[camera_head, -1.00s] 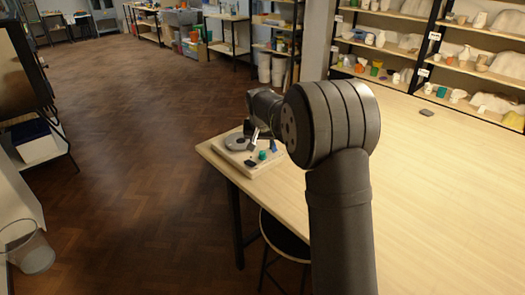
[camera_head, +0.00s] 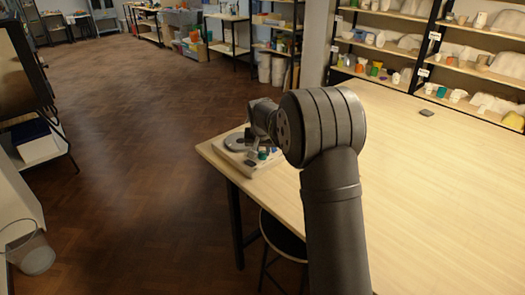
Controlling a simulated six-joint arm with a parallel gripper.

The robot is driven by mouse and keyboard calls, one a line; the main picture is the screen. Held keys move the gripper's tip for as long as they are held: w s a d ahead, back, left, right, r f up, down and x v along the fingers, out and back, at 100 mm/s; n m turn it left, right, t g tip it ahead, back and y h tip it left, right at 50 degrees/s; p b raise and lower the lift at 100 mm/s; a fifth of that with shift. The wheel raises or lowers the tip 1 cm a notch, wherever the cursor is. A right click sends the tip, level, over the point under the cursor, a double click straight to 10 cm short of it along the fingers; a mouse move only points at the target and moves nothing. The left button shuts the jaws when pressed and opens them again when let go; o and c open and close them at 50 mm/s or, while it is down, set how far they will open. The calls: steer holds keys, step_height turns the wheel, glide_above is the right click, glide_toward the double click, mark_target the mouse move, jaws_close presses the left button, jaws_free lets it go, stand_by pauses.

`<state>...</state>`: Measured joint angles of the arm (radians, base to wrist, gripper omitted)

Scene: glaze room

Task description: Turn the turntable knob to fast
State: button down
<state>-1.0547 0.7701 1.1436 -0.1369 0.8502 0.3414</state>
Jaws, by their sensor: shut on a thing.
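The turntable (camera_head: 229,153) is a pale box with a grey round disc (camera_head: 235,142) on top, at the near-left corner of the big table. A small green knob (camera_head: 263,154) shows at the right of its top, partly covered. My gripper (camera_head: 262,148) is down at the knob and shut on it. The fingers are small and dark, and my wrist hides part of them. A dark piece (camera_head: 250,162) sits at the front of the turntable's top. The knob's pointer and any speed marks are too small to read.
The wide pale table (camera_head: 440,210) is mostly bare, with a small dark object (camera_head: 426,113) towards the back. A stool (camera_head: 283,240) stands under the left edge. Shelves of pots (camera_head: 475,65) line the back right.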

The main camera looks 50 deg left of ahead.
steer(key=shift+m, duration=0.3)
steer(key=shift+a+m+t+h, duration=0.1)
steer(key=shift+m+t+h, duration=0.25)
steer(key=shift+m, duration=0.65)
steer(key=m+h, duration=0.1)
steer(key=m, duration=0.3)
steer(key=shift+s+a+t+h, duration=0.1)
steer(key=shift+t+h, duration=0.15)
steer(key=shift+h, duration=0.1)
steer(key=m+h, duration=0.1)
steer(key=m, duration=0.3)
steer(key=shift+a+m+h, duration=0.15)
steer(key=shift+m+h, duration=0.25)
steer(key=shift+a+m+h, duration=0.1)
steer(key=shift+m+h, duration=0.5)
steer(key=shift+m, duration=1.2)
